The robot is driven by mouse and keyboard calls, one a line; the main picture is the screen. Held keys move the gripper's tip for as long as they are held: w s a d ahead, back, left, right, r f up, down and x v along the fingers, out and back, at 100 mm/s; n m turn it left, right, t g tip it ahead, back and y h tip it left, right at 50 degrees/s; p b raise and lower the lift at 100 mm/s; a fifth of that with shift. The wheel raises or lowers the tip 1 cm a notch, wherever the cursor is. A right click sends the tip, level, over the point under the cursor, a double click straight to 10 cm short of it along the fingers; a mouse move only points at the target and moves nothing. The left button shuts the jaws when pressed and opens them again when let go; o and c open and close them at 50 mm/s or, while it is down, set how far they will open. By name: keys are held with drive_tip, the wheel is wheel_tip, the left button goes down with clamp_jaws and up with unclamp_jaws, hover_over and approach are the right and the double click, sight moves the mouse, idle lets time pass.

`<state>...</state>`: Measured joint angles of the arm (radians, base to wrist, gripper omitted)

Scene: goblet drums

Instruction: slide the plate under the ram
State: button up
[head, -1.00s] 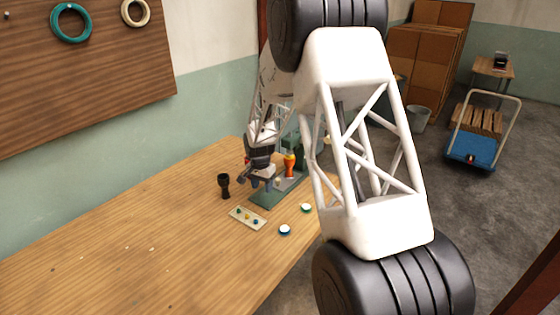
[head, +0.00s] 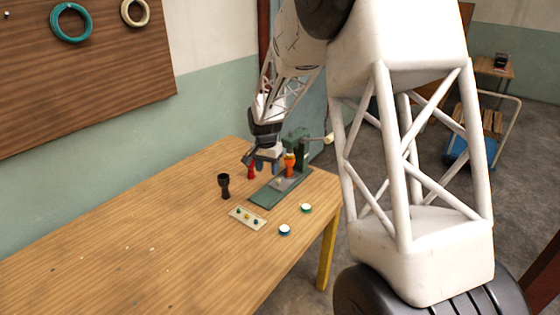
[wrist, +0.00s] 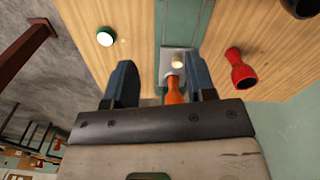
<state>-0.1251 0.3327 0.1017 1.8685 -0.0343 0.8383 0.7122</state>
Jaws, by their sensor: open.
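The grey plate (head: 284,184) lies on the green base (head: 263,199) of the press; a pale knob (wrist: 177,62) on it shows in the wrist view. An orange goblet drum (head: 290,166) stands upright at the plate's press end; it also shows in the wrist view (wrist: 173,92). The green press (head: 298,138) rises behind it; I cannot make out the ram clearly. My gripper (head: 262,161) is open and empty, above and beside the press. In the wrist view its fingers (wrist: 161,84) lie either side of the plate and orange drum in the picture, apparently touching neither.
A red drum (head: 251,171) stands just left of the press, and a black drum (head: 224,186) further left. A small strip with coloured knobs (head: 247,218), a blue-rimmed disc (head: 285,230) and a green-rimmed disc (head: 306,208) lie in front. A pale-knobbed lever (head: 327,139) sticks out right.

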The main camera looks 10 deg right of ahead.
drive_tip(key=s+d+r+n, duration=0.1)
drive_tip(key=s+d+r, duration=0.2)
drive_tip(key=s+r, duration=0.5)
drive_tip(key=shift+s+r+t, duration=0.2)
drive_tip(key=shift+s+t, duration=0.1)
drive_tip(key=shift+s, duration=0.3)
drive_tip(key=shift+r, duration=0.15)
drive_tip(key=shift+r, duration=2.85)
drive_tip(key=s+d+r+n+t, duration=0.1)
drive_tip(key=s+d+r, duration=0.15)
drive_tip(key=s, duration=0.75)
drive_tip(key=s+d+r+n, duration=0.2)
drive_tip(key=s+r, duration=0.1)
drive_tip(key=s, duration=0.7)
drive_tip(key=s+d+f+n, duration=0.1)
drive_tip(key=s, duration=0.9)
drive_tip(key=s+d+f+n+t, duration=0.1)
drive_tip(key=s+f, duration=0.1)
drive_tip(key=s, duration=0.8)
drive_tip(key=shift+d, duration=0.2)
